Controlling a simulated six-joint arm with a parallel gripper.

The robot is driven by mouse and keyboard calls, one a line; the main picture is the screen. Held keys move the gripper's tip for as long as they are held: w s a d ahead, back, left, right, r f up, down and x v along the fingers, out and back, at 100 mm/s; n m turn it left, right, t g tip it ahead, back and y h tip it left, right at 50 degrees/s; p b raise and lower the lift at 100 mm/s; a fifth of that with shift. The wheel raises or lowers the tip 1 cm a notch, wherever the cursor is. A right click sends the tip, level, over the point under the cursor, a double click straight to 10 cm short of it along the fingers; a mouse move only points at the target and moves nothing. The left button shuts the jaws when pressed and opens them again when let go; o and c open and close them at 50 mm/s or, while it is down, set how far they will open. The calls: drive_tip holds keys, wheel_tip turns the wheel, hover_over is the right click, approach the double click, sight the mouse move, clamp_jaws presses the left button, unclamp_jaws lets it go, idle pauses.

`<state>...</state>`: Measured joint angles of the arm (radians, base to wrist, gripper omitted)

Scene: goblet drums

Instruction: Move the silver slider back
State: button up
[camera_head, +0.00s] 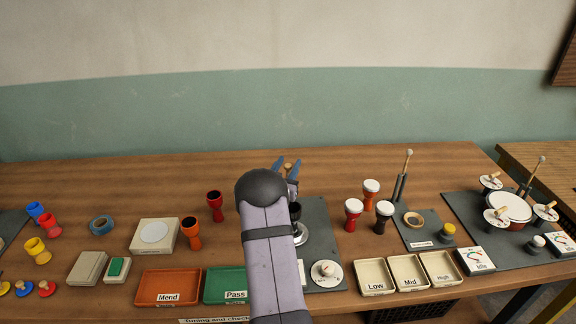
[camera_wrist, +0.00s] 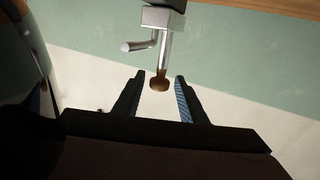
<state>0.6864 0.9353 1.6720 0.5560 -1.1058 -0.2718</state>
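In the wrist view a silver block (camera_wrist: 162,17) on a dark post carries a silver side lever (camera_wrist: 138,46) and a silver rod ending in a brown knob (camera_wrist: 159,84); this looks like the silver slider. My gripper (camera_wrist: 159,79) is open, with one finger on each side of the knob. I cannot tell whether either finger touches it. In the head view my gripper (camera_head: 286,165) is above the grey mat at the table's middle, and my arm hides most of the slider's stand. A silver round base (camera_head: 301,236) shows beside my arm.
Red (camera_head: 215,205) and orange (camera_head: 191,232) goblet cups stand left of my arm. White-topped drums (camera_head: 353,214) stand to its right. The orange Mend tray (camera_head: 167,288), green Pass tray (camera_head: 225,285) and cream trays (camera_head: 375,277) line the front. The table behind is mostly clear.

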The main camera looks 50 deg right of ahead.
drive_tip(key=shift+s+a+f, duration=0.1)
drive_tip(key=shift+a, duration=0.35)
drive_tip(key=b+v, duration=0.2)
drive_tip(key=v, duration=0.4)
drive_tip(key=shift+s+a, duration=0.1)
